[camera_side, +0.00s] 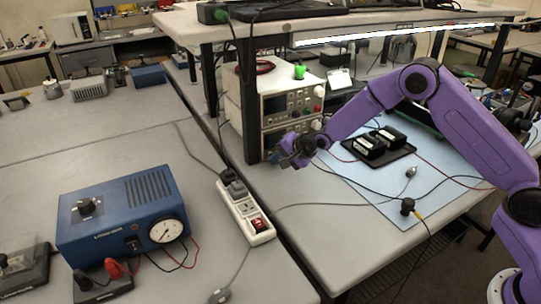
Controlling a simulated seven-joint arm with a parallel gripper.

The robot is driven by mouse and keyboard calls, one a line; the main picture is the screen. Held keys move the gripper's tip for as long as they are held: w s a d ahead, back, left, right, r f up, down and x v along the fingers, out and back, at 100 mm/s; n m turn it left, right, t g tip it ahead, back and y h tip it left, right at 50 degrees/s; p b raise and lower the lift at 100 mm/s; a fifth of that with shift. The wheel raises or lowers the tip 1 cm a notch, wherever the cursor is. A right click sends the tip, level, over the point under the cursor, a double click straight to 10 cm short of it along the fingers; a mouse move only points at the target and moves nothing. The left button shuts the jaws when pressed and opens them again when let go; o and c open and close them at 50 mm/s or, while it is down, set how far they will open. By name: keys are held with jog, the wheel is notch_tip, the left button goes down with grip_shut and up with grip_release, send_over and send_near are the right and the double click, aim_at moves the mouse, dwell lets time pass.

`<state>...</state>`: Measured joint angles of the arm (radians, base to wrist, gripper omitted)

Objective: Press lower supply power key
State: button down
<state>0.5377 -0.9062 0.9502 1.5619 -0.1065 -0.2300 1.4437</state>
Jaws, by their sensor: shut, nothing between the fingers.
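Two supplies stand stacked under the shelf on the right-hand bench. The upper supply (290,103) has a display and red and green knobs. The lower supply (312,126) sits directly beneath it, with its front panel partly covered by my gripper. My purple arm reaches in from the right. My gripper (277,156), dark and small in this view, is shut and empty at the lower left of the lower supply's front. The lower supply's power key cannot be made out; my gripper may hide it. I cannot tell whether the fingertips touch the panel.
A white power strip (240,208) with a red switch lies along the bench edge. A black board with two modules (379,145) lies on the blue mat (437,173). Cables cross the bench. A blue meter box (120,215) stands left.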

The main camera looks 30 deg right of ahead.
jog(key=shift+w, duration=0.35)
dwell(0.6)
jog(key=shift+s, duration=0.8)
jog(key=shift+s, duration=2.5)
